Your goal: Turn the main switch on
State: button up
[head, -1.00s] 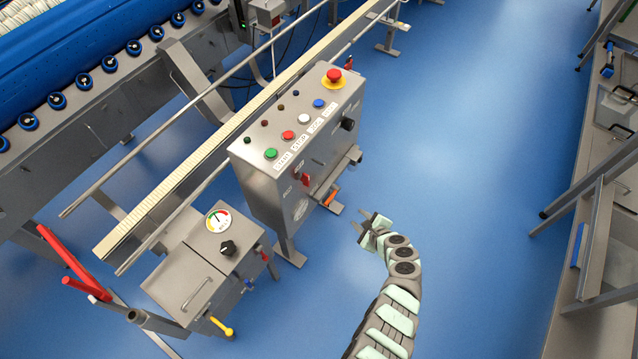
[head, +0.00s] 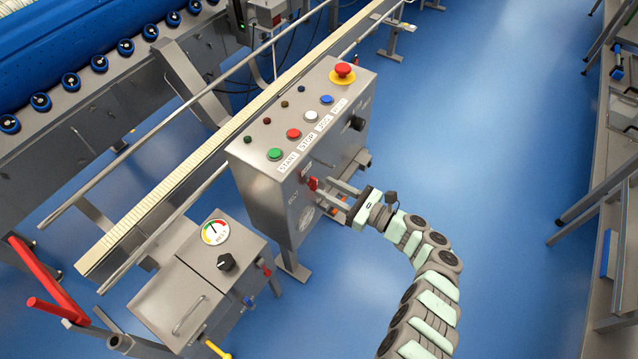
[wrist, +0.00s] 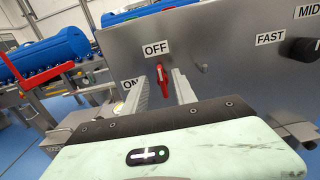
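The main switch is a small red handle (head: 312,183) on the front face of the grey control box (head: 268,205). In the wrist view the red handle (wrist: 162,77) stands roughly upright, its top toward the OFF label (wrist: 155,48). The ON label (wrist: 131,84) is to its left, partly covered by a finger. My gripper (head: 323,191) faces the box and is open. In the wrist view its fingers (wrist: 161,88) lie on either side of the handle, with gaps visible. I cannot tell how far the tips are from the panel.
The box top carries a green button (head: 275,154), other coloured buttons and a red emergency stop (head: 344,70). A black knob (wrist: 300,50) with a FAST label is to the right of the switch. A gauge cabinet (head: 205,275) stands at left. Blue floor is open at right.

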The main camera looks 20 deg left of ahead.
aim_at(317, 183)
jog(key=shift+w+a, duration=0.2)
jog(key=shift+a, duration=0.7)
jog(key=shift+w+a, duration=0.2)
jog(key=shift+a, duration=0.7)
jog(key=shift+c, duration=0.5)
grip_shut()
